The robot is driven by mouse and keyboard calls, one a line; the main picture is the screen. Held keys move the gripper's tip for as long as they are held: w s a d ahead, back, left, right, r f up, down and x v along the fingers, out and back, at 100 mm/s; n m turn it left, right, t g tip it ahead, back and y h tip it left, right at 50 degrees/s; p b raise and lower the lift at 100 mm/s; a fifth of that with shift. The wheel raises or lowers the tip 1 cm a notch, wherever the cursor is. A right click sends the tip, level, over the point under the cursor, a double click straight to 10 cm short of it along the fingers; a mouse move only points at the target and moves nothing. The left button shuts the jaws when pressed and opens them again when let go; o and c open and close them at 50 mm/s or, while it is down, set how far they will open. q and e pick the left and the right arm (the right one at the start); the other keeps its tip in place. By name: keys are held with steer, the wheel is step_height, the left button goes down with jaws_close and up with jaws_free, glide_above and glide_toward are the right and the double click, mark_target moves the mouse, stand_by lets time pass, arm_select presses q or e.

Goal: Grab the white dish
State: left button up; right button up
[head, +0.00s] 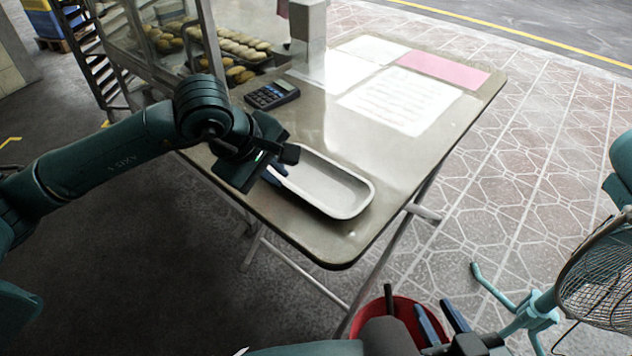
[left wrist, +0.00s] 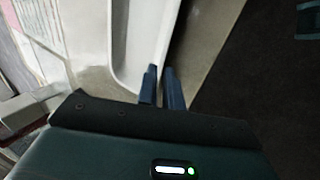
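The white dish (head: 325,184), a long shallow tray with rounded corners, lies near the front edge of the table. My left gripper (head: 276,174) is at the dish's left end. In the left wrist view its blue fingertips (left wrist: 163,88) are close together on either side of the rim of the dish (left wrist: 146,40), one inside and one outside, and look shut on it. The dish seems to rest on the table. My right gripper (head: 443,318) is low at the bottom of the head view, open and empty, away from the table.
The table (head: 420,160) also holds a calculator (head: 271,95), white papers (head: 400,100) and a pink sheet (head: 443,68). A glass case with pastries (head: 240,48) stands at the back left. A red bucket (head: 400,308) and a fan (head: 600,275) are at the lower right.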

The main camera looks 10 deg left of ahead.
mark_target(286, 182)
arm_select(q)
steer(key=x, duration=0.4)
steer(key=shift+w+a, duration=0.15)
jaws_close()
steer(key=shift+r, duration=0.15)
